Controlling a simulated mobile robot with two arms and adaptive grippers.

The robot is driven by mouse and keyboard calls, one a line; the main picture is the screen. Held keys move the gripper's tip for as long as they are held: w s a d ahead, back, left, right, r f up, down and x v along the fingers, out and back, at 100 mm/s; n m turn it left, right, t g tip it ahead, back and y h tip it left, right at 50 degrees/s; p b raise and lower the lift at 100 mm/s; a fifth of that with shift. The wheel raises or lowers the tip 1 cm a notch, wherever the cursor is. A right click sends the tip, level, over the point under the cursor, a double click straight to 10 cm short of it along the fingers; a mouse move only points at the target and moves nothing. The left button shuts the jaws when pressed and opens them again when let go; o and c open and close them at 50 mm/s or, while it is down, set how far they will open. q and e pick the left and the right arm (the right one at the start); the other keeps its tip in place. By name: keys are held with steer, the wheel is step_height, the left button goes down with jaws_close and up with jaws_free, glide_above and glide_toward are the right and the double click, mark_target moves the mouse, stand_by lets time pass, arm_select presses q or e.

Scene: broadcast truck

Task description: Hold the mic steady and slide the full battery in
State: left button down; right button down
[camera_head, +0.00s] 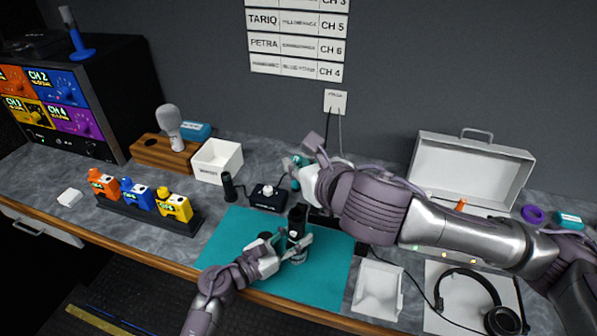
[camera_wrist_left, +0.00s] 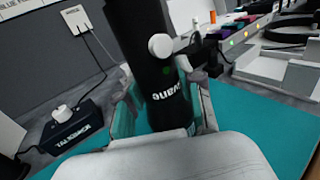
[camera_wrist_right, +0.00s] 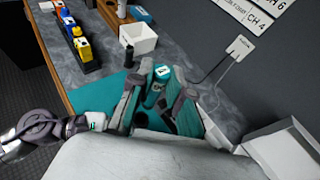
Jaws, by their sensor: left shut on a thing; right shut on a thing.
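A black handheld mic body (camera_head: 297,216) stands roughly upright over the teal mat (camera_head: 330,284). My left gripper (camera_head: 293,246) is shut around it. In the left wrist view, the mic body (camera_wrist_left: 150,70) fills the space between the fingers and shows a white round button and lettering. My right gripper (camera_head: 304,178) is shut on a small teal battery (camera_wrist_right: 155,88), which shows between its fingers in the right wrist view. The battery (camera_head: 296,174) is partly hidden by the fingers in the head view. It is held apart from the mic, behind and above it. The battery opening cannot be made out.
A black box with a white knob (camera_head: 267,196) and a small dark cylinder (camera_head: 229,187) stand behind the mat. A white bin (camera_head: 217,160) is further back. Orange, blue and yellow packs stand in a rack (camera_head: 150,215) at left. A white tray (camera_head: 378,289) and headphones (camera_head: 480,296) lie right.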

mark_target(298, 187)
steer(key=shift+f, duration=2.85)
steer(key=shift+f, duration=2)
steer(key=c, duration=1)
jaws_free()
steer(key=v, duration=0.7)
steer(key=shift+s+d, duration=0.15)
steer(key=shift+s, duration=0.05)
